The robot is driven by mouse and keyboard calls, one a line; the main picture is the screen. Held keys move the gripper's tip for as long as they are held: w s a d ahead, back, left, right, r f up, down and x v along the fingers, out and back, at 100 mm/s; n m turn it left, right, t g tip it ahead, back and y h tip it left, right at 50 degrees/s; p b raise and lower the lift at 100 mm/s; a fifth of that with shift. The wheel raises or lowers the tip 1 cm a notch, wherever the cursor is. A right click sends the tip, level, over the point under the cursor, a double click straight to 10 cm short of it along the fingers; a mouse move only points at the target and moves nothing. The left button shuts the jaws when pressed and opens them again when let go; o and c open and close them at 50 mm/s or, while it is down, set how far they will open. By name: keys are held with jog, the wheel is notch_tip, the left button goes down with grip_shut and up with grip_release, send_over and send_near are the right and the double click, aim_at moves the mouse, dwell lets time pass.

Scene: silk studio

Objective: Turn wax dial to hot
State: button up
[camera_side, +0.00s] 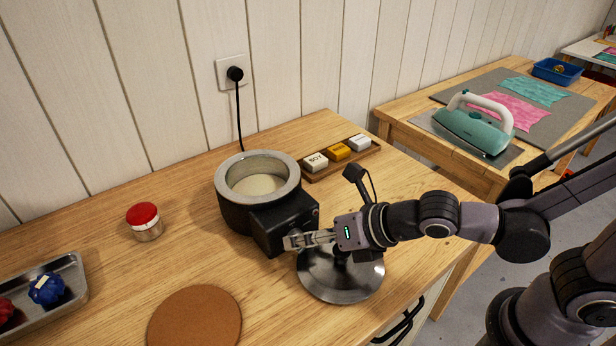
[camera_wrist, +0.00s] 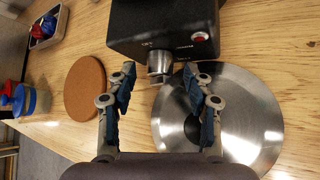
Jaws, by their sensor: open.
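The black wax pot (camera_side: 232,215) has a grey rim and pale wax (camera_side: 258,184) inside. Its black control box (camera_side: 278,222) faces my gripper. In the wrist view, the silver wax dial (camera_wrist: 160,62) sticks out of the control box (camera_wrist: 140,22), with a red button or lamp (camera_wrist: 200,37) to its right. My gripper (camera_wrist: 158,76) is open, with one fingertip on each side of the dial and gaps between. In the side view my gripper (camera_side: 292,242) is at the box front and hides the dial. The dial's setting is too small to read.
A round metal lid (camera_side: 340,285) lies beneath my gripper. A cork mat (camera_side: 195,318), a red-topped jar (camera_side: 144,220) and a metal tray (camera_side: 75,275) are to the left. A wooden rack of blocks (camera_side: 340,165) is behind; an iron (camera_side: 475,125) is on another table.

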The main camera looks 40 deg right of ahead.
jog(key=v, duration=1.1)
dwell(0.6)
jog(key=shift+s, duration=0.1)
jog(key=shift+w+a+r+n+g+h, duration=1)
jog(key=shift+w+a+r+g+h, duration=0.7)
jog(key=shift+w+g, duration=0.7)
jog(key=shift+x, duration=5.5)
jog(key=shift+s, duration=0.1)
grip_shut()
